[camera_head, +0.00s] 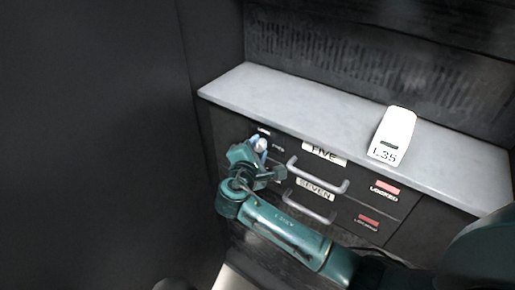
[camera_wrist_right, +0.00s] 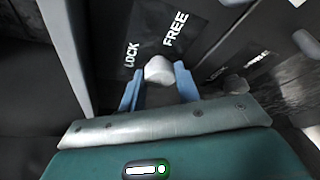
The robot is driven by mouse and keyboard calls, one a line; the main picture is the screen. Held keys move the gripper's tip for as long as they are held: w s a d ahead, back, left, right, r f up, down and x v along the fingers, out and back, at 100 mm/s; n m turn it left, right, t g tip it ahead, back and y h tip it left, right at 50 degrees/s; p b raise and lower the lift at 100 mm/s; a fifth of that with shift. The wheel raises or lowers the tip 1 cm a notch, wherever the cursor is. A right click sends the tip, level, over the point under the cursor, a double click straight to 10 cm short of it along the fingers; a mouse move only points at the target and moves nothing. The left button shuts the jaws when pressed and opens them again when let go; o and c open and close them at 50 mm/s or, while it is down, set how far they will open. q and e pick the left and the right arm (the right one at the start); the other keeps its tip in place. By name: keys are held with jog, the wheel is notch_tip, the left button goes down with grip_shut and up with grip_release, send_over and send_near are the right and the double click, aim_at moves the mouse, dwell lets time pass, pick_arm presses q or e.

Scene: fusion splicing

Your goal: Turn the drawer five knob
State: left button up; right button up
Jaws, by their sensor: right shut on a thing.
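The drawer labelled FIVE (camera_head: 324,153) is the upper of two dark drawers under a grey counter, with a silver handle (camera_head: 318,181) and a red LOCKED tag (camera_head: 386,190). Its knob (camera_wrist_right: 158,69) is a pale round piece beside the words LOCK and FREE in the right wrist view. My right gripper (camera_head: 260,147) is at the upper left of this drawer. Its blue fingers stand on either side of the knob and are shut on it. The gripper partly hides the knob in the head view. My left gripper is not in view.
The drawer labelled SEVEN (camera_head: 315,189) lies directly below, with its own handle (camera_head: 308,207) and red LOCKED tag (camera_head: 368,221). A white device marked L35 (camera_head: 397,130) stands on the counter (camera_head: 290,97). A dark wall panel (camera_head: 100,130) fills the left side.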

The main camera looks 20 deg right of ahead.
jog(key=c, duration=0.4)
